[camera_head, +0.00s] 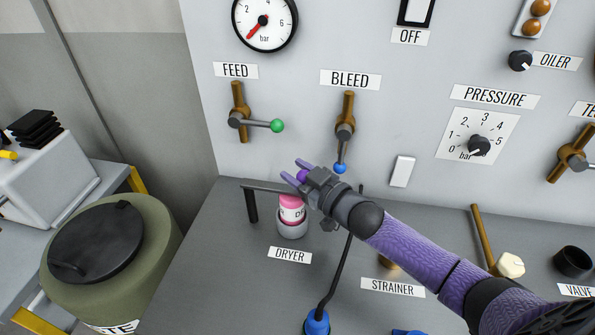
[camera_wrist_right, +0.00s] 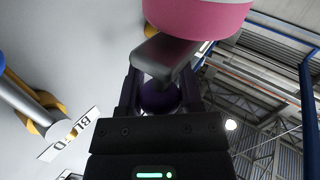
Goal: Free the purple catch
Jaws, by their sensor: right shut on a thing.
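The purple catch (camera_head: 302,175) is a round purple knob at the right end of a grey bar (camera_head: 262,187) over the dryer. My right gripper (camera_head: 297,173) is shut on the purple catch, with its purple-grey fingers on either side. The right wrist view shows the dark purple knob (camera_wrist_right: 158,97) between the fingers, under the end of the bar (camera_wrist_right: 162,56). A pink dryer cartridge (camera_head: 291,210) stands in its cup (camera_head: 292,229) below the bar, and its pink body (camera_wrist_right: 200,16) fills the top of the wrist view. My left gripper is out of view.
The FEED valve (camera_head: 240,121) with a green-tipped lever and the BLEED valve (camera_head: 345,128) with a blue-tipped lever are on the panel behind. A green bin (camera_head: 150,225) stands left.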

